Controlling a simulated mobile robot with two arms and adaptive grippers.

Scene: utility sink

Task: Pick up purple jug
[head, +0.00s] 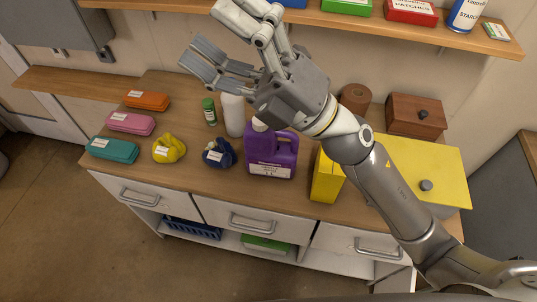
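The purple jug (270,153) stands upright on the wooden counter, near its front edge, with a white label on its front. My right gripper (216,38) comes in from the right, above and behind the jug in the picture. Its fingers are spread apart with nothing between them, pointing up and left. It does not appear to touch the jug. My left gripper is not in view.
Left of the jug are a blue cloth bundle (219,153), a white bottle (234,115) and a green-capped bottle (209,111). A yellow box (327,177) stands close on its right. A wall shelf (180,5) with goods runs above. Drawers lie below the counter.

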